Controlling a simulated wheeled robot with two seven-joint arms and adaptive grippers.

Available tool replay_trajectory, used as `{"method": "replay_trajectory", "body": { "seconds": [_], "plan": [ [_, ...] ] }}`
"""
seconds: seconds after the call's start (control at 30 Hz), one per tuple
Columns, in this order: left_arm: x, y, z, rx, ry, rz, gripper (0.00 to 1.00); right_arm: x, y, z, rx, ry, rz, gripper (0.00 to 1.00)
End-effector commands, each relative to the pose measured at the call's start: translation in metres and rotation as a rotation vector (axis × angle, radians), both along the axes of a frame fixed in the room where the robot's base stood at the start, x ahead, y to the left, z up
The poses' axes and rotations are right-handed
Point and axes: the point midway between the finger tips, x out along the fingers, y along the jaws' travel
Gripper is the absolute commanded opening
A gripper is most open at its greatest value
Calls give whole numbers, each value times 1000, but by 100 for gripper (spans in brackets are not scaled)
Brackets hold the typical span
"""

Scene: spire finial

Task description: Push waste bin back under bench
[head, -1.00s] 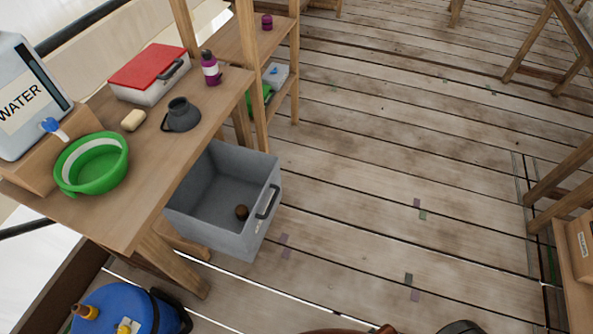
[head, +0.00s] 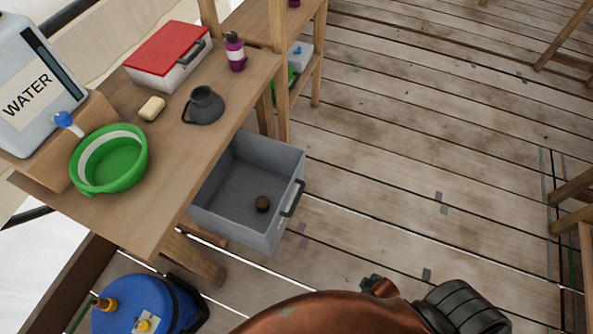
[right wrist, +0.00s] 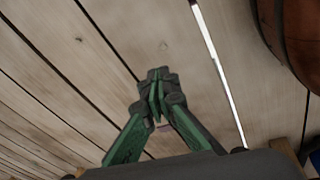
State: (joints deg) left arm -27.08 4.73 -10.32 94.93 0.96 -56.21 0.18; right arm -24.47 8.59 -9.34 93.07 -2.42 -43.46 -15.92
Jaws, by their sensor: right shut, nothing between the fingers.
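The grey waste bin (head: 262,228) stands on the plank floor in the head view, partly under the bench (head: 150,215) and sticking out to the right. The bin does not clearly show in that view. My left gripper is not in view.
On the bench are a water container (head: 35,90), a green bowl (head: 110,160), a dark jug (head: 204,106) and a red-lidded box (head: 168,55). A blue canister (head: 140,303) stands at the lower left. Floor (head: 400,170) right of the bin is clear.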

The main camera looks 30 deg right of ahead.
Motion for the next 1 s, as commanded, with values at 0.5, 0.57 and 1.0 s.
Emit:
{"method": "replay_trajectory", "body": {
  "seconds": [0.5, 0.57, 1.0],
  "plan": [
    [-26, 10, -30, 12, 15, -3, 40, 300, -67, 248, -1376, -868, 1736, 0],
    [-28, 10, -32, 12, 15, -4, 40, 307, -59, 276, -1569, -929, 1851, 0],
    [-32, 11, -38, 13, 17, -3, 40, 315, -24, 343, 2110, 1062, -1994, 0]
  ]
}}
